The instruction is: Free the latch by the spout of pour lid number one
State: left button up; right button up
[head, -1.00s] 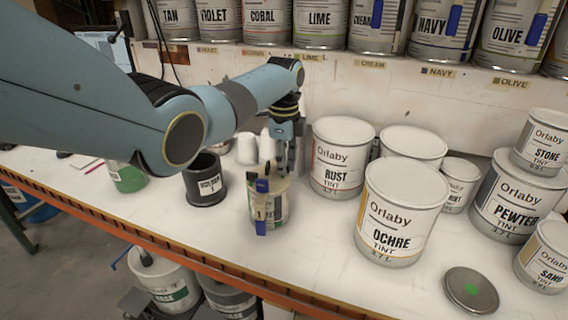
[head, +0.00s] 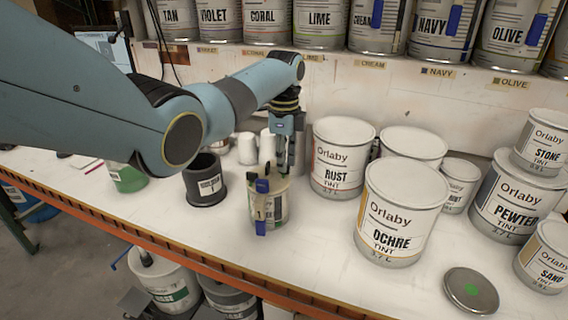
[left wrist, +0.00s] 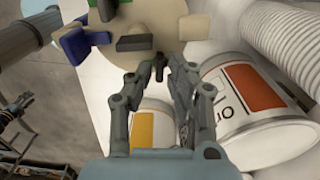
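Pour lid number one (head: 270,184) sits on a small cream pot (head: 268,212) marked 1 on the workbench. Blue and dark latches show around its rim, with a blue one (head: 261,220) hanging down the front. In the left wrist view the cream lid (left wrist: 165,18) fills the top, with blue, green and dark pieces on it. My left gripper (left wrist: 158,70) points at the lid's edge with its fingers apart. A small dark piece lies between the fingertips; I cannot tell whether they touch it. In the head view the gripper is behind the pot, partly hidden.
The Rust tin (head: 341,160) stands close to the right of the pot, and the Ochre tin (head: 399,212) is farther right. A black cup (head: 206,185) stands to the left. A round lid with a green spot (head: 471,291) lies at the front right. The front middle is clear.

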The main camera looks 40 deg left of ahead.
pick_arm(q)
notch_tip(320, 180, up, 11)
jog(key=shift+s+f, duration=0.1)
jog(key=shift+f, duration=0.1)
dwell(0.6)
